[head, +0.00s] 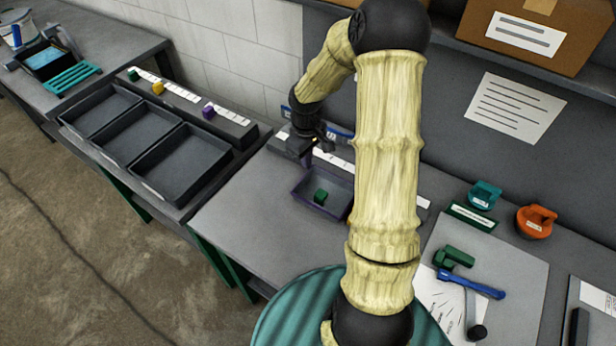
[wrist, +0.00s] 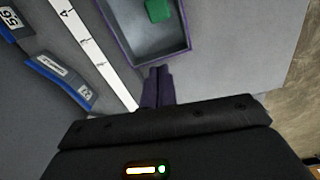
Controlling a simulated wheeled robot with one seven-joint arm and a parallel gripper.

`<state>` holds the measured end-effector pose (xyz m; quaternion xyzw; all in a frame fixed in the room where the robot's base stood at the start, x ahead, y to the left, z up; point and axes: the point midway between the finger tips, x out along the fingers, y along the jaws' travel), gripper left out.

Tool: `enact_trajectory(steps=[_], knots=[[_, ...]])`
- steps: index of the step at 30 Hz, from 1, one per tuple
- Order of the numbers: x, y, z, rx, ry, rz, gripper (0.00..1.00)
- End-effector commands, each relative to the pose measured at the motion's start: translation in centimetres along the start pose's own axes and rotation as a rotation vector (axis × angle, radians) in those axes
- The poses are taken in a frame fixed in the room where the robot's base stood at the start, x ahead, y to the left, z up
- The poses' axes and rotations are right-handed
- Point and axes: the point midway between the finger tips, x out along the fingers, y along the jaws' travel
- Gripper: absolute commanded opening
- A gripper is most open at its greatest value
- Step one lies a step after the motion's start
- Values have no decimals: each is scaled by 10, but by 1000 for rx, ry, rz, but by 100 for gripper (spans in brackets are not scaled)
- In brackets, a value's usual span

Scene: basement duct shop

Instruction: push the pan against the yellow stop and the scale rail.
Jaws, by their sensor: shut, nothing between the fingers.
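The pan (head: 337,187) is a shallow dark tray with a purple rim, on the grey bench; a green cube (head: 320,197) lies in it. In the wrist view the pan (wrist: 172,40) is cut off by the top edge. The scale rail (head: 335,161) runs behind it as a white ticked strip, also in the wrist view (wrist: 92,48), with a bare gap to the pan. My gripper (head: 304,160) is shut and empty, low at the pan's left end. Its fingertips (wrist: 160,72) are just outside the pan wall; I cannot tell whether they touch. I cannot make out the yellow stop.
Blue-edged labels (wrist: 60,80) lie beyond the rail. Left is a bench with dark bins (head: 180,165) and coloured blocks. To the right are a teal weight (head: 484,195), an orange weight (head: 536,220) and a blue-handled tool (head: 470,284). Bench in front of the pan is clear.

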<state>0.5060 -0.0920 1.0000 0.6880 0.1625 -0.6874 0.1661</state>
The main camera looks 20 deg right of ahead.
Motion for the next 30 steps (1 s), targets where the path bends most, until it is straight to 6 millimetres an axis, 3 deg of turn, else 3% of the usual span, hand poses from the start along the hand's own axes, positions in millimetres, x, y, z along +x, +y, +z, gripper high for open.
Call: enact_trajectory(steps=[3, 17, 30], knots=[[5, 8, -2, -15, -1, -8, 0], [13, 8, -2, -16, -2, -8, 0], [81, 6, -2, -17, -4, -10, 0]])
